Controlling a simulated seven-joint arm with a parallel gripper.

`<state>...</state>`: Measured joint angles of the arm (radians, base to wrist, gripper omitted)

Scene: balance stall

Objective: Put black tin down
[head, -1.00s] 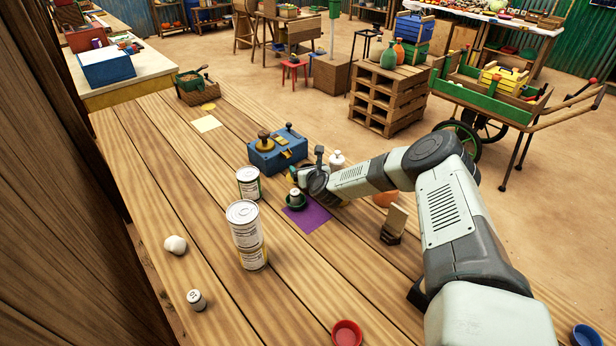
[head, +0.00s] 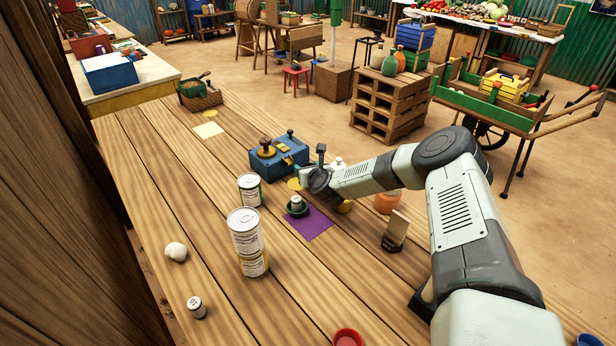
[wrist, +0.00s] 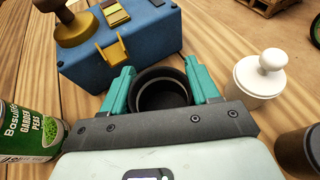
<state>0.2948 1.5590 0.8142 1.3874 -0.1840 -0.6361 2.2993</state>
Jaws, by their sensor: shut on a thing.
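The black tin (wrist: 164,92) is a round, dark, open-topped cup in the wrist view. It sits between the two teal fingers of my gripper (wrist: 160,85), which are shut on it. Its inside looks empty. In the head view my gripper (head: 312,172) is just right of the blue box, beyond the purple mat, and I cannot make out the tin there. Whether the tin's base touches the table cannot be told.
A blue box (head: 279,157) with brass parts stands close by. A peas can (wrist: 30,135) is left of my gripper, a white knobbed pot (wrist: 258,75) right. Stacked cans (head: 247,240) stand nearer.

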